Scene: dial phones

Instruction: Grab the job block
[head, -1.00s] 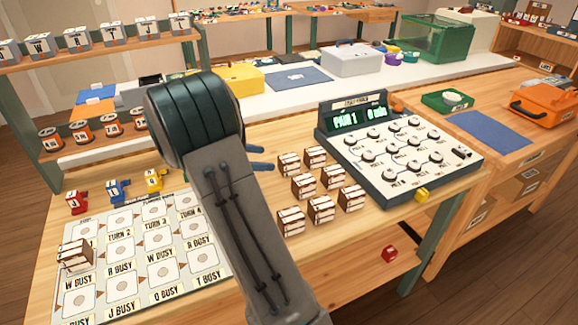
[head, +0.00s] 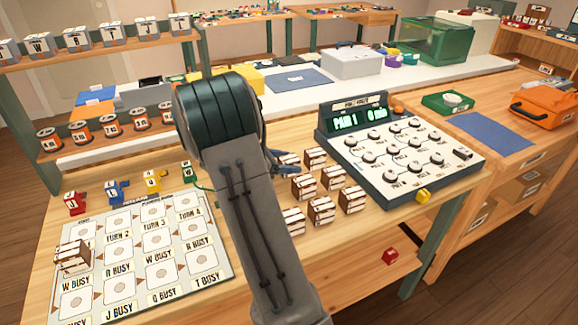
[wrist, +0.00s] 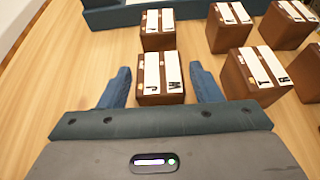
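Several small brown blocks with white label strips stand in a group on the wooden table; one is the front-middle block (head: 321,211). Which one is the job block I cannot tell for sure. In the wrist view, one brown block (wrist: 160,79), with letters that look like J and W, sits between the two blue fingers of my gripper (wrist: 162,84). The fingers are open, with gaps visible on both sides of this block. In the head view, my gripper (head: 286,170) is at the group's left edge, and my arm partly hides the block there.
Other blocks stand close by, behind (wrist: 157,28) and to the right (wrist: 254,73) in the wrist view. A dial console (head: 400,160) stands behind the group. A labelled board (head: 150,245) with a brown block (head: 72,257) on it lies left. Bare table shows left of the fingers.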

